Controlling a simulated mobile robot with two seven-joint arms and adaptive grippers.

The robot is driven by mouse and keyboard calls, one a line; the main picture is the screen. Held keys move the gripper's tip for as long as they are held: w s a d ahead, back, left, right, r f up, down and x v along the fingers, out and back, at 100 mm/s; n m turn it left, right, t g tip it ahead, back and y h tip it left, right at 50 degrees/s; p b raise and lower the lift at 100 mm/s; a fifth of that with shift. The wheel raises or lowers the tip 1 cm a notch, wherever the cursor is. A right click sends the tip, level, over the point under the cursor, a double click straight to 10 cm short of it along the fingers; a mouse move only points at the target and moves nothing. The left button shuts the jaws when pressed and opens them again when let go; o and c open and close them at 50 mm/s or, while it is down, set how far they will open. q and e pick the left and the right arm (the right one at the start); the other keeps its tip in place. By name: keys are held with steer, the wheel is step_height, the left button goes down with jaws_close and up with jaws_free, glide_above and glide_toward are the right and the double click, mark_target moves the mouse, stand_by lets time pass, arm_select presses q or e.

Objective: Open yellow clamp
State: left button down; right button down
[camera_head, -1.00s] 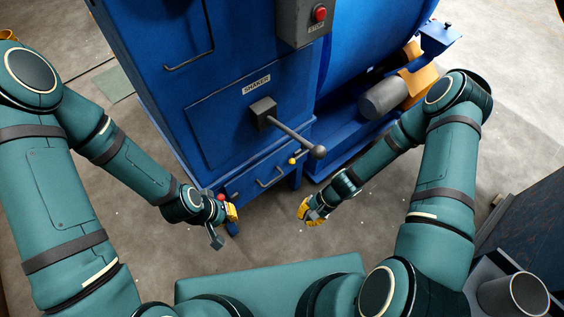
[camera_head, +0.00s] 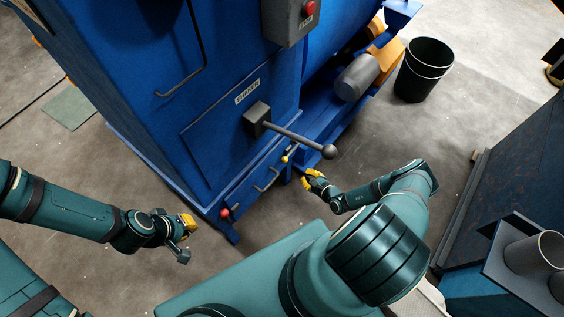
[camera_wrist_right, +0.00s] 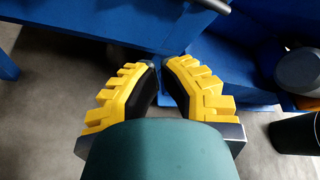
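A small yellow knob (camera_head: 285,159), which looks like the handle of the yellow clamp, sits on the blue machine's front edge, above a drawer handle. My right gripper (camera_head: 306,181) is just right of and below this knob, apart from it, with its yellow fingers towards the machine. In the right wrist view, my right gripper (camera_wrist_right: 161,68) is empty, with a narrow gap between its dark pads. The clamp cannot be made out clearly there. My left gripper (camera_head: 190,224) is at the left, clear of the machine; its finger gap is unclear.
A grey lever (camera_head: 295,137) with a ball end juts from the machine's front (camera_head: 215,120), above my right gripper. A red knob (camera_head: 225,213) sits at the machine's lower left corner. A black bin (camera_head: 424,70) stands behind right. A dark cabinet (camera_head: 515,190) stands at right.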

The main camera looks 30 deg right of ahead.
mark_target(292, 151)
steer(key=shift+d, duration=0.1)
steer(key=b+x, duration=0.4)
steer(key=x, duration=0.6)
steer(key=shift+s+a+r+p, duration=0.2)
steer(key=shift+a+r, duration=0.35)
steer(key=shift+r, duration=0.3)
steer(key=shift+s+a+r+p, duration=0.15)
steer(key=shift+a+r, duration=0.35)
steer(key=shift+r, duration=0.3)
steer(key=shift+r, duration=0.1)
